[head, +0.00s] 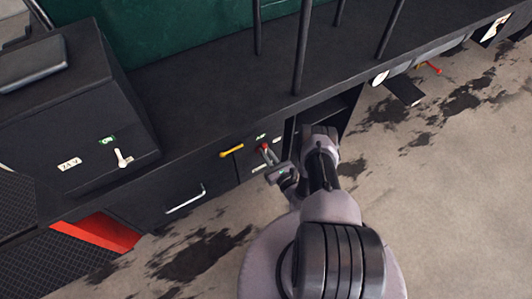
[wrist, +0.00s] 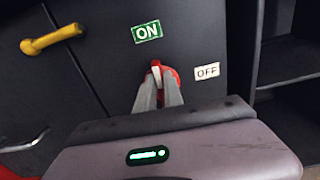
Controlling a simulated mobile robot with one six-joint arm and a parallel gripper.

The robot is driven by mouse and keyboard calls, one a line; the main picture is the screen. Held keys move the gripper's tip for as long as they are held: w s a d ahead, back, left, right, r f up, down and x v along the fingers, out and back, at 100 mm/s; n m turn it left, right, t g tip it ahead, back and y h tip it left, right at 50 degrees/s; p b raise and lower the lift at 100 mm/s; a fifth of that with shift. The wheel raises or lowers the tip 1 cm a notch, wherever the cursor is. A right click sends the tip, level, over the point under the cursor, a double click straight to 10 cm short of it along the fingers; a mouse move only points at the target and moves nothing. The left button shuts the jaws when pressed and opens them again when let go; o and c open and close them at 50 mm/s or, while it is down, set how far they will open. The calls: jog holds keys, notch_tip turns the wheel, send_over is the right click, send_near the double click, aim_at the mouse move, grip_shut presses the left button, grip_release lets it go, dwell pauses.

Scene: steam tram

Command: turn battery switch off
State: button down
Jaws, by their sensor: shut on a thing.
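A red rotary switch (wrist: 170,74) with a pale mark at its top is on the dark side panel. A green ON label (wrist: 148,31) is above it and a white OFF label (wrist: 207,72) is to its right. The pale mark points up towards ON. My gripper (wrist: 158,88) is shut on the switch, with its fingers covering much of the handle. In the head view the red switch (head: 264,148) shows just beyond my gripper (head: 270,160), partly hidden by it.
A yellow handle (head: 231,151) is left of the switch, and a drawer with a pale bar handle (head: 185,199) is lower left. A white lever (head: 122,158) is on a black box at left. An open dark compartment (wrist: 288,60) is at right.

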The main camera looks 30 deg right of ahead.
jog(key=shift+w+d+f+m+b, duration=0.1)
jog(key=shift+d+f+m+b, duration=0.1)
jog(key=shift+m+b, duration=2.2)
jog(key=shift+s+d+f+m+b, duration=0.1)
jog(key=shift+d+f+m+b, duration=0.15)
jog(key=shift+m+b, duration=2.15)
jog(key=shift+w+d+f+m+b, duration=0.15)
jog(key=shift+m+b, duration=0.75)
jog(key=shift+m, duration=3)
jog(key=c, duration=1.5)
grip_release()
jog(key=shift+o, duration=0.2)
